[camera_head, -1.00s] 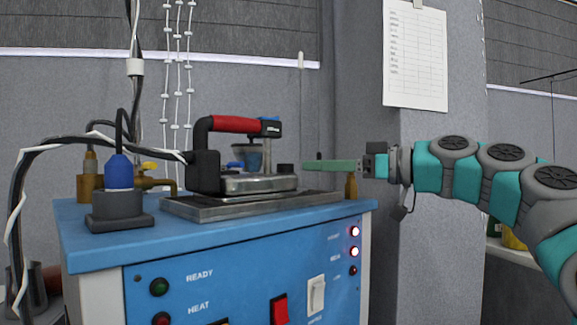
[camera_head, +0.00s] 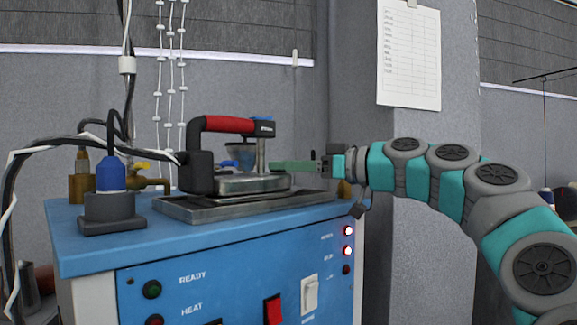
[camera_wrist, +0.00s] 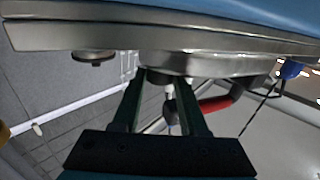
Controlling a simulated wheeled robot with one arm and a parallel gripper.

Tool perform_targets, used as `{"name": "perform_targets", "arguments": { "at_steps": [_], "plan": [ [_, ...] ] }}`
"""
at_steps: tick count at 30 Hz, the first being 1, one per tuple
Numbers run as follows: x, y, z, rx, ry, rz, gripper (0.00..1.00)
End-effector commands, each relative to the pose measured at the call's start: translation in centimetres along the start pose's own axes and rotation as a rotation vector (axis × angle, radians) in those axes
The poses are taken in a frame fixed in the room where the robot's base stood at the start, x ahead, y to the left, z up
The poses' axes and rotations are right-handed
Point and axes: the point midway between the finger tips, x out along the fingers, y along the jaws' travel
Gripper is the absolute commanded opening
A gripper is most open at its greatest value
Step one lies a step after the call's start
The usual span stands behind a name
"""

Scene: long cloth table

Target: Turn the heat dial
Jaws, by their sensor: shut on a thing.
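A steam iron (camera_head: 238,184) with a red handle (camera_head: 228,124) rests on a metal plate (camera_head: 190,212) on top of a blue box. The heat dial (camera_wrist: 158,76) is a small dark knob at the iron's near end, seen between my green fingers in the wrist view. In the head view my fingers hide it. My gripper (camera_head: 274,167) reaches in level from the right, fingertips at the iron's end. In the wrist view my gripper (camera_wrist: 160,88) is shut on the dial, one finger on each side.
The blue box (camera_head: 200,237) has lamps and switches on its front. A blue-capped fitting (camera_head: 111,175) and black cables stand at left. A brass post (camera_head: 344,188) stands under my wrist. A grey pillar (camera_head: 440,150) stands behind my arm.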

Motion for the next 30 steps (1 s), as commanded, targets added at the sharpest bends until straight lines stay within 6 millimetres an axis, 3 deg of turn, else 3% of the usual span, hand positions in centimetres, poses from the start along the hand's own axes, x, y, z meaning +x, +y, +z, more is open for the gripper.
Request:
{"name": "perform_targets", "arguments": {
  "at_steps": [5, 17, 30],
  "plan": [
    [0.0, 0.0, 0.0, 0.000, 0.000, 0.001, 0.00],
    [0.0, -0.2, 0.2, -0.003, 0.000, 0.038, 0.00],
    [0.0, -1.0, 0.1, -0.006, -0.007, 0.336, 0.00]
  ]
}}
